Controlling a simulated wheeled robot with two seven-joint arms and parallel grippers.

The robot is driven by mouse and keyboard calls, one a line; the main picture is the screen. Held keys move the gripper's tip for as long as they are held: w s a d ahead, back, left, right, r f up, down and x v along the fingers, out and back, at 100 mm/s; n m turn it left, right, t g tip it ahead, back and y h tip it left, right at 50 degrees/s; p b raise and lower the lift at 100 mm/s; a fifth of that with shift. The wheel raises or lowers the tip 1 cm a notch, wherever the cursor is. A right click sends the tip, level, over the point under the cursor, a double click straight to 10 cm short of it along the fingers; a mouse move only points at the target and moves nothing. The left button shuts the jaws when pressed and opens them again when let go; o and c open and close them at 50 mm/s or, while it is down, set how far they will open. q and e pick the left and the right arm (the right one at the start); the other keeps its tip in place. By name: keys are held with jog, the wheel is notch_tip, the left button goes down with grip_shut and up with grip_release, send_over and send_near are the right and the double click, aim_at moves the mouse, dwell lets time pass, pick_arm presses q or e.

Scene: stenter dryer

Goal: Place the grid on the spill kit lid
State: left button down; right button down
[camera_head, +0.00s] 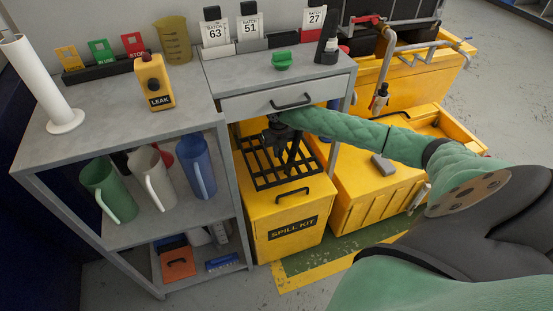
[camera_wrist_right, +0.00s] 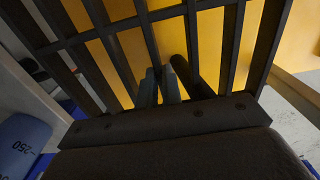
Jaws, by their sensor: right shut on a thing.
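A black grid (camera_head: 286,183) is over the back part of the yellow spill kit lid (camera_head: 266,206). My right gripper (camera_head: 290,160) reaches in from the right and is shut on the grid. In the right wrist view, the grid's bars (camera_wrist_right: 145,30) spread above the right gripper's fingers (camera_wrist_right: 162,85), with the yellow surface (camera_wrist_right: 180,40) behind them. I cannot tell whether the grid touches the lid. My left gripper is not in view.
A grey workbench (camera_head: 185,105) with a drawer (camera_head: 275,104) stands behind and left of the kit. Its shelf holds a green jug (camera_head: 108,190), a white jug (camera_head: 152,182) and a blue jug (camera_head: 197,168). A yellow container (camera_head: 365,185) stands close on the right.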

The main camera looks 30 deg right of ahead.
aim_at(277, 165)
jog(key=shift+w+d+f, duration=0.1)
jog(key=shift+w+d, duration=0.05)
jog(key=shift+w, duration=0.45)
jog(key=shift+w+d+f, duration=0.1)
jog(key=shift+w, duration=0.5)
jog(key=shift+s+f, duration=0.1)
jog(key=shift+f, duration=3.15)
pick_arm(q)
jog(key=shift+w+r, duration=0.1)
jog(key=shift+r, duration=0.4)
pick_arm(e)
jog(key=c, duration=1.6)
grip_release()
jog(key=shift+f, duration=0.1)
jog(key=shift+o, duration=0.2)
